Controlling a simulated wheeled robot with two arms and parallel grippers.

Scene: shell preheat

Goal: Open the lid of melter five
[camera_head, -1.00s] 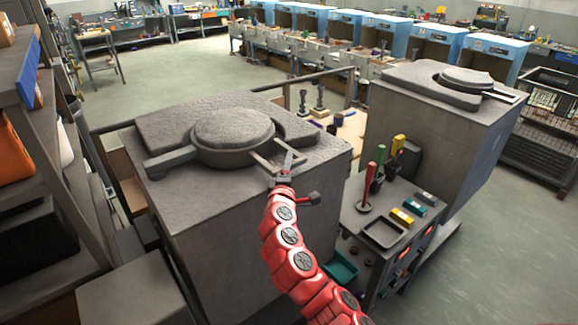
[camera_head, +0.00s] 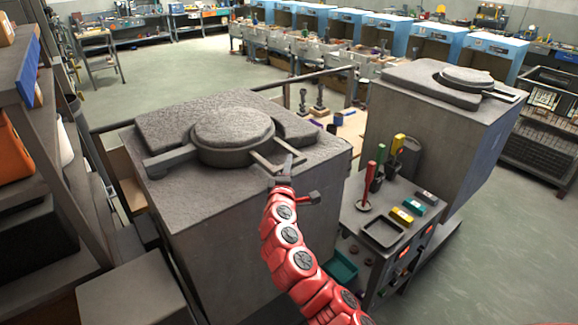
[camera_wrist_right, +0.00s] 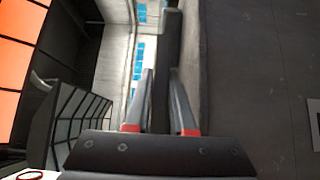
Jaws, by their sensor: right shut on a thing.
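The near melter (camera_head: 225,240) is a large grey block. Its round grey lid (camera_head: 232,127) lies flat on the top, with a bar handle (camera_head: 262,161) reaching toward the near right edge. No number is readable on it. My right gripper (camera_head: 287,165) is at the outer end of this handle, above the melter's front right edge. In the right wrist view, the two fingers of the right gripper (camera_wrist_right: 160,103) are closed around a dark bar (camera_wrist_right: 171,50), which is the handle. My left gripper is not in view.
A second grey melter (camera_head: 430,125) with a round lid (camera_head: 466,79) stands to the right. Between them is a control stand (camera_head: 385,255) with red, green and yellow levers. A shelf rack (camera_head: 75,190) is close on the left. Open floor (camera_head: 190,72) lies behind.

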